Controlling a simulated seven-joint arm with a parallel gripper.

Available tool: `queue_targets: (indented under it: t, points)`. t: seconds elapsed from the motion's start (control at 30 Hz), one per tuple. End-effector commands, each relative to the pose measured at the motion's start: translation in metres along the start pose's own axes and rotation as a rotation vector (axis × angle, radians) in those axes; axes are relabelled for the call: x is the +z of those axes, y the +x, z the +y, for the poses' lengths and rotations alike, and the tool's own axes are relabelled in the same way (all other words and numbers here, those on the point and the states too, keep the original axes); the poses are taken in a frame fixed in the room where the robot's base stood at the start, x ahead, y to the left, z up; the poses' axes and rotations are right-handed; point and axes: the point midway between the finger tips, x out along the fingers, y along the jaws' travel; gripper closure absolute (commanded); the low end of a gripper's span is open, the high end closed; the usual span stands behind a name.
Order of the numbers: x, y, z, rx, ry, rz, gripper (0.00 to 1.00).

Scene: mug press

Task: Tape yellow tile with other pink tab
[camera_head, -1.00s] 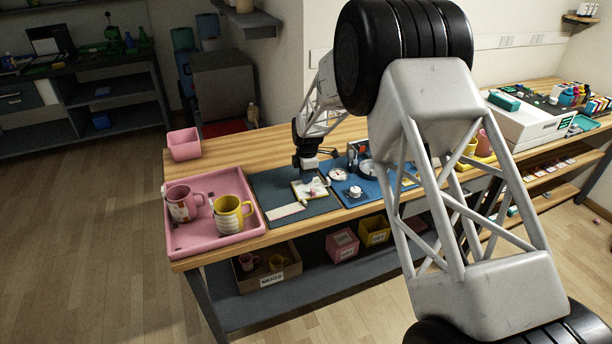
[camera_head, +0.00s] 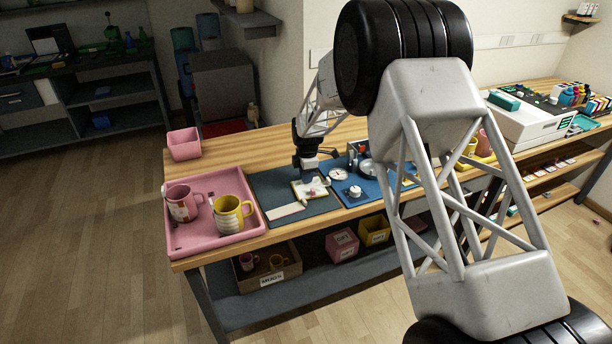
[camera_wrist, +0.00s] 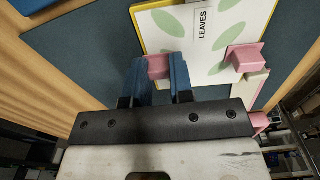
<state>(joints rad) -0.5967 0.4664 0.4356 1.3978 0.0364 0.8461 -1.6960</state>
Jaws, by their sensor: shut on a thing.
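The yellow tile (camera_wrist: 190,50) has a white face with green leaf shapes and a "LEAVES" label. It lies on the dark mat (camera_wrist: 90,55), and also shows in the head view (camera_head: 300,192). My gripper (camera_wrist: 160,76) has its blue fingers on either side of a pink tab (camera_wrist: 158,66) at the tile's near edge and is shut on it. Another pink tab (camera_wrist: 246,57) sits at the tile's right corner, by a pale strip (camera_wrist: 250,88). In the head view my gripper (camera_head: 309,176) is above the tile; its fingertips are too small to make out.
A pink tray (camera_head: 240,240) with a pink mug (camera_head: 181,206) and a yellow mug (camera_head: 230,216) stands left of the mat. A blue mat with small tools (camera_head: 352,190) lies to the right. A pink bin (camera_head: 184,145) stands at the back left corner.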

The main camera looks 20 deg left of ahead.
Motion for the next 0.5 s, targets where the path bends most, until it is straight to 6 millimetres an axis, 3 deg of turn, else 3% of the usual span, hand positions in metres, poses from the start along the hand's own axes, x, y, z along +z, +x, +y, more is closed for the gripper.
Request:
queue_targets:
  t: [0.03, 0.07, 0.23, 0.5]
  points:
    - [-0.0001, 0.0028, -0.0013, -0.004, 0.000, 0.000, 0.92]
    - [-0.0001, 0.0029, -0.0013, -0.004, 0.000, 0.000, 0.74]
    - [0.0000, 0.0025, -0.0012, -0.003, 0.000, 0.000, 0.49]
    - [0.0000, 0.0011, -0.0006, -0.002, 0.000, 0.000, 0.49]
